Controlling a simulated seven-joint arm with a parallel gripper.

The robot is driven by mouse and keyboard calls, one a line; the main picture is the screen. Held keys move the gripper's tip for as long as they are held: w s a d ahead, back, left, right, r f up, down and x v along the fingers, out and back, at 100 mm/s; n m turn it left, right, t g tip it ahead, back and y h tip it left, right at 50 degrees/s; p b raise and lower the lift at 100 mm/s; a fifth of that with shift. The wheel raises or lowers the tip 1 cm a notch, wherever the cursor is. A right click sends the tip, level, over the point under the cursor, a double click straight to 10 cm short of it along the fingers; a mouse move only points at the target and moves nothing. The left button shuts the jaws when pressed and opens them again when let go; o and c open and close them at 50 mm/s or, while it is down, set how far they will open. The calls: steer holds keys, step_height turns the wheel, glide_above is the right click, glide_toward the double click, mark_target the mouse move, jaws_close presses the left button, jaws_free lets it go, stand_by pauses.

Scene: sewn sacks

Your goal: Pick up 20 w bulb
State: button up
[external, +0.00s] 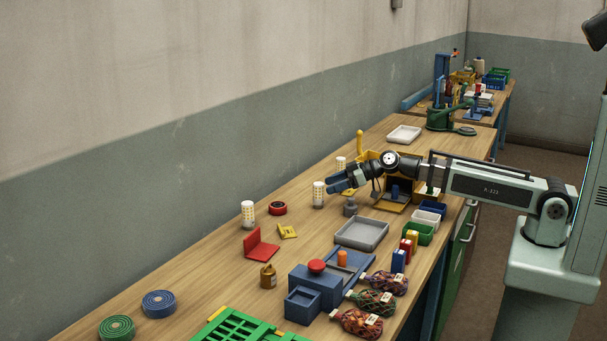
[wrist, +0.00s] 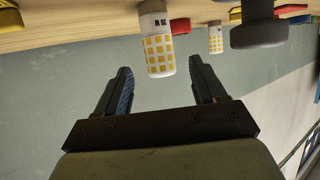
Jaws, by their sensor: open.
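A white bulb with a yellow grid pattern (external: 319,195) stands upright on the wooden table, just ahead of my gripper (external: 331,186). In the wrist view, where the scene appears upside down, this bulb (wrist: 158,50) lies ahead between the two fingers of my open gripper (wrist: 160,68). A third similar bulb (external: 341,163) stands behind my gripper, partly hidden.
A grey weight (external: 350,207) stands close to the near bulb and shows in the wrist view (wrist: 258,33). A red-black roll (external: 278,208) and a yellow piece (external: 288,231) lie nearby. A grey tray (external: 361,234) is in front. The wall runs along the table's back.

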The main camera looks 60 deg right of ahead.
mark_target(318, 196)
steer(key=shift+x, duration=3.8)
steer(key=c, duration=1.1)
